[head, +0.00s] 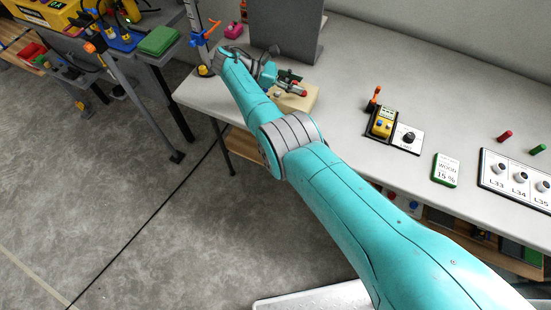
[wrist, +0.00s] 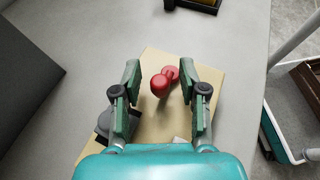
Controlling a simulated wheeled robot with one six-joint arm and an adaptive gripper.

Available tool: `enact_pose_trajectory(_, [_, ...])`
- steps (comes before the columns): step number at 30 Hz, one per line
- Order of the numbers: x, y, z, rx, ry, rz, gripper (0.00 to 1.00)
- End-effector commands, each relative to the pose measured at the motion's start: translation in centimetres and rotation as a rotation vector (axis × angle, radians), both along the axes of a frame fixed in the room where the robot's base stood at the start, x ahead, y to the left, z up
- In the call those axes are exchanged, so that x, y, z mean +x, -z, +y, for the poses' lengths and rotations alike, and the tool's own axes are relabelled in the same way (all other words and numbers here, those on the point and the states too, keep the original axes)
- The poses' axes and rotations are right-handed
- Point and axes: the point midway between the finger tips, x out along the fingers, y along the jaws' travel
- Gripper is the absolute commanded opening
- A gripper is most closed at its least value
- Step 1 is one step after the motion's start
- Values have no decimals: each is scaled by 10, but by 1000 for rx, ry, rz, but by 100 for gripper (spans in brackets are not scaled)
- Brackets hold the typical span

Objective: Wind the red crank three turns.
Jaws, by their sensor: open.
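The red crank (wrist: 160,84) shows in the wrist view as a rounded red knob with a second red part behind it, above a tan block (wrist: 152,62). My gripper (wrist: 161,76) is open, with one green finger on each side of the red knob and a visible gap to each. In the head view my gripper (head: 296,84) is at the far end of my arm, over the tan block (head: 300,101) on the grey table. A small red part of the crank (head: 303,94) shows there beside the fingers. The crank's lower parts are hidden by my gripper.
A dark grey panel (head: 285,30) stands on the table behind the block. A blue and orange stand (head: 205,40) is at the table's left end. The table between block and meter is clear.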

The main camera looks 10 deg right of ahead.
Motion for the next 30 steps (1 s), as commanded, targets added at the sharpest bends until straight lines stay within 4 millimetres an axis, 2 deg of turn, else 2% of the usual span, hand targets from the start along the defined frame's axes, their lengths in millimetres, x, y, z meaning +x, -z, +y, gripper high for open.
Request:
enact_pose_trajectory(14, [-5,1,3,1,-129,-3,42])
enact_pose_trajectory(30, [-13,0,5,0,-389,-2,42])
